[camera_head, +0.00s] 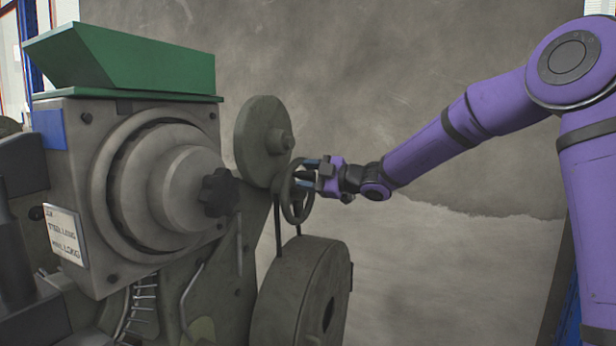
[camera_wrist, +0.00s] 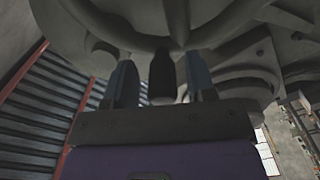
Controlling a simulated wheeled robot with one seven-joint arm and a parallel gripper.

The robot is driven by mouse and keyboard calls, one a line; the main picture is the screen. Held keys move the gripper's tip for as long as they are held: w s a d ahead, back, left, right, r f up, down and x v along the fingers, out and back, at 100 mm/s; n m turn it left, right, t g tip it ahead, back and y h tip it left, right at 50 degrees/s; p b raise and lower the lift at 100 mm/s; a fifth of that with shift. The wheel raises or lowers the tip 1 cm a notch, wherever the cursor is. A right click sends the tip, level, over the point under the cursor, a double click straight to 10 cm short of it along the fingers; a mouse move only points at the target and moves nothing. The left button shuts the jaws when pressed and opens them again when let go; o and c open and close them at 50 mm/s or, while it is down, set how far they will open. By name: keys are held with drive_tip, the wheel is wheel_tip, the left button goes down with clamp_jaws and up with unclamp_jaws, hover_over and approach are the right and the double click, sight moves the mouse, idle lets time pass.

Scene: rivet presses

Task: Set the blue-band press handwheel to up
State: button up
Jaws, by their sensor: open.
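The press (camera_head: 160,190) fills the left of the head view and bears a blue patch (camera_head: 50,130) at its upper left corner. A small dark spoked handwheel (camera_head: 285,198) stands on its right side. My gripper (camera_head: 306,173) is at the wheel's right rim, with its fingers pointing left. In the wrist view the handwheel's rim (camera_wrist: 150,42) crosses the top. A dark handle (camera_wrist: 162,75) sticks out from it between my two open fingers (camera_wrist: 160,84). Gaps show on both sides of the handle. Which way the wheel is set cannot be told.
A green hopper (camera_head: 125,55) tops the press. A round grey disc (camera_head: 257,140) sits just behind the handwheel, and a large drum (camera_head: 300,295) lies below it. A bare grey wall (camera_head: 400,70) stands behind. Open space lies right of the wheel, below my arm.

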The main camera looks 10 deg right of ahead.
drive_tip(key=v, duration=1)
drive_tip(key=shift+s+d, duration=0.25)
drive_tip(key=shift+d, duration=0.05)
drive_tip(key=shift+s, duration=0.1)
